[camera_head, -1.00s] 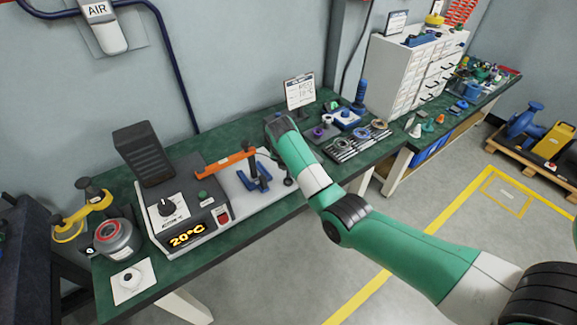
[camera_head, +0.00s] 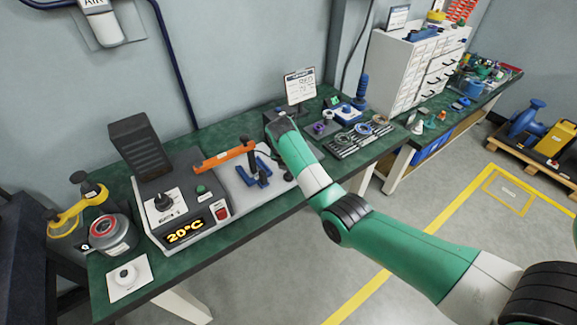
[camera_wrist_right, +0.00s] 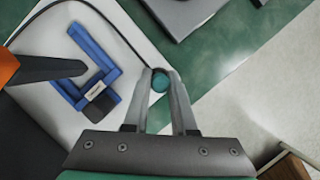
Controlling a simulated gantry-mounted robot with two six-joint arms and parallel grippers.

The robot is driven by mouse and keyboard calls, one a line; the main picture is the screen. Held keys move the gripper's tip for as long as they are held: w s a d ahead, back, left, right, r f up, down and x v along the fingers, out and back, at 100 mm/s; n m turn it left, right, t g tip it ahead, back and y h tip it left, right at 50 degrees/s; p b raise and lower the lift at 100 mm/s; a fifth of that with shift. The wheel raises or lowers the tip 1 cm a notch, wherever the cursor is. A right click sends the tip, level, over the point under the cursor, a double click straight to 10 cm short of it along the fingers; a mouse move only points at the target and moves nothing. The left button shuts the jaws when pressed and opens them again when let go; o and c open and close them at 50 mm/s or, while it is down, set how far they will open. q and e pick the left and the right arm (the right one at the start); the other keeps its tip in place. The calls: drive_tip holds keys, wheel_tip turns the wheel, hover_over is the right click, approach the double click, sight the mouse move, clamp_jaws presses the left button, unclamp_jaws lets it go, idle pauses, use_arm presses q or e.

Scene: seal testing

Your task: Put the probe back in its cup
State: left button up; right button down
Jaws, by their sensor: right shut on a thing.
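My right gripper (camera_wrist_right: 160,82) is shut on a round, teal-topped piece, which I take to be the probe (camera_wrist_right: 159,82). A thin dark cable runs to it across the pale plate. The probe's lower part is hidden below the fingers. In the head view my right arm covers the gripper and the probe, at the right end of the pale plate. I cannot make out the cup in either view. My left gripper is not in view.
A blue open-sided bracket (camera_wrist_right: 88,68) stands on the pale plate (camera_wrist_right: 40,110), left of the gripper. An orange lever (camera_head: 224,155) reaches over from the control box, whose display (camera_head: 185,233) reads 20°C. Tools and rings (camera_head: 362,130) lie at the bench's right.

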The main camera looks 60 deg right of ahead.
drive_tip(key=shift+f+b, duration=0.5)
drive_tip(key=shift+f, duration=0.15)
idle(0.4)
drive_tip(key=c, duration=0.6)
unclamp_jaws()
drive_tip(key=shift+c, duration=0.2)
drive_tip(key=shift+r, duration=0.15)
wheel_tip(320, 180, up, 8)
drive_tip(key=p, duration=0.8)
drive_tip(key=shift+w+a, duration=0.1)
